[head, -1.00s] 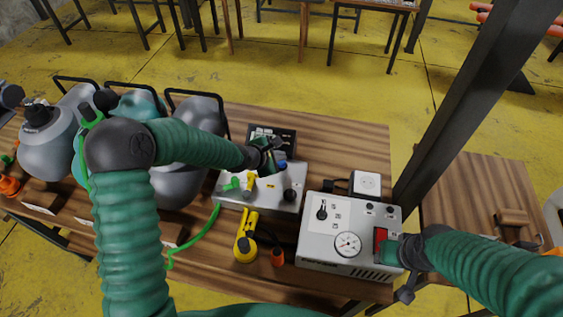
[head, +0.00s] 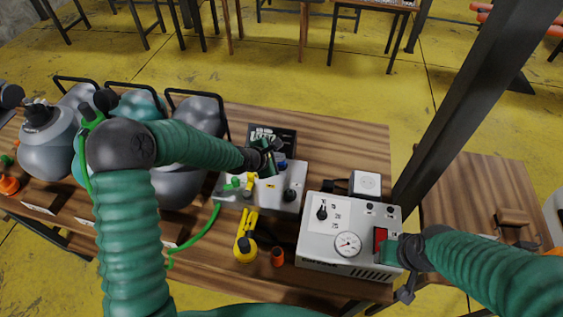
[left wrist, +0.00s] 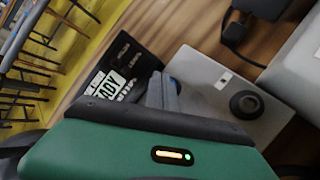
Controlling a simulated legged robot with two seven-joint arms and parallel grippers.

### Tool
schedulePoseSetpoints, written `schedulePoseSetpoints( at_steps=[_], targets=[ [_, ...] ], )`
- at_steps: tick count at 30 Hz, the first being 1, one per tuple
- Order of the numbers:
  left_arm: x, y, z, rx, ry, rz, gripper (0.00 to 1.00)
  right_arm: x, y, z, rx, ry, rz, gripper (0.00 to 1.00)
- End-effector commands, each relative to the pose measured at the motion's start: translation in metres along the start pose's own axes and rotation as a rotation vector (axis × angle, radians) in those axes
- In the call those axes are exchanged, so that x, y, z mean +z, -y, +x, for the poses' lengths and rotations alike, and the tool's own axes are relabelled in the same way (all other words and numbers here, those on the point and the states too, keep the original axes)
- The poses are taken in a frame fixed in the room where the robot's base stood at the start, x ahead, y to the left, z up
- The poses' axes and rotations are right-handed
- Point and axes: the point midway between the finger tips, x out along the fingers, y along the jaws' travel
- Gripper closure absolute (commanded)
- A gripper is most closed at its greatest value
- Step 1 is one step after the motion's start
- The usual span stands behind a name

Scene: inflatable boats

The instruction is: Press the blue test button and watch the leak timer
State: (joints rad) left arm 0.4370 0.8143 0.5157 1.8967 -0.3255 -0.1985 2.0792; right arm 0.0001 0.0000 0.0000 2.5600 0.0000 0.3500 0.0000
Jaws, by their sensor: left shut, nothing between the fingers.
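The grey test box (head: 262,196) sits on the wooden bench, with a blue button (head: 281,162) at its back edge. My left gripper (head: 272,163) is shut and empty, its tips right beside the button. In the left wrist view the shut fingers (left wrist: 161,92) cover most of the blue button (left wrist: 174,82); I cannot tell whether they touch it. The black display (head: 272,138) behind the box shows pale lettering; in the left wrist view the display (left wrist: 122,68) shows "ADY", the rest hidden. My right gripper (head: 392,250) is by the red switch on the white box, its fingers unclear.
The white box with a gauge (head: 345,262) stands to the right. A yellow-handled tool (head: 246,240) and a green hose (head: 195,238) lie in front. A dark post (head: 470,110) rises at right.

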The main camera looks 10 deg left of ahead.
Motion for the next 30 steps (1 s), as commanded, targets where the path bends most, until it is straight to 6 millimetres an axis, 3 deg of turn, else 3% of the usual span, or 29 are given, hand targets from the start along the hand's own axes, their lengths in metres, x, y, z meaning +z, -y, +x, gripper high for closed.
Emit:
schedulePoseSetpoints(
  at_steps=[30],
  targets=[
    [-0.0044,0.0043,0.0062,0.0,0.0,0.0,1.0,0.0009,0.0,0.0037,0.0,0.0,0.0,0.56]
  ],
)
